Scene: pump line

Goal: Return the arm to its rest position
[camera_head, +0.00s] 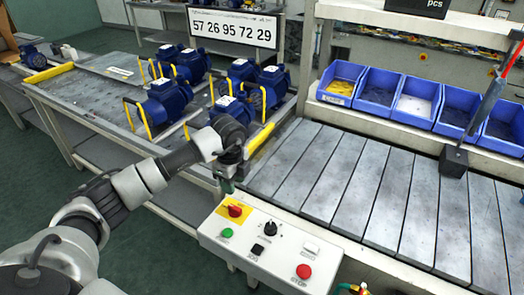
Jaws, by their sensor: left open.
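My left arm (140,180) reaches in from the lower left toward the middle of the picture. My left gripper (226,184) is at its end, pointing down, just above the back left corner of the control box (215,225). It is small and dark here, open, with nothing visible between its fingers. My right gripper is not in view.
Several blue pumps (168,102) with yellow handles stand on the grey table (75,95) behind my arm. A slatted conveyor (350,180) lies to the right, with blue bins (375,92) behind it. A dark tool (454,160) hangs over the conveyor.

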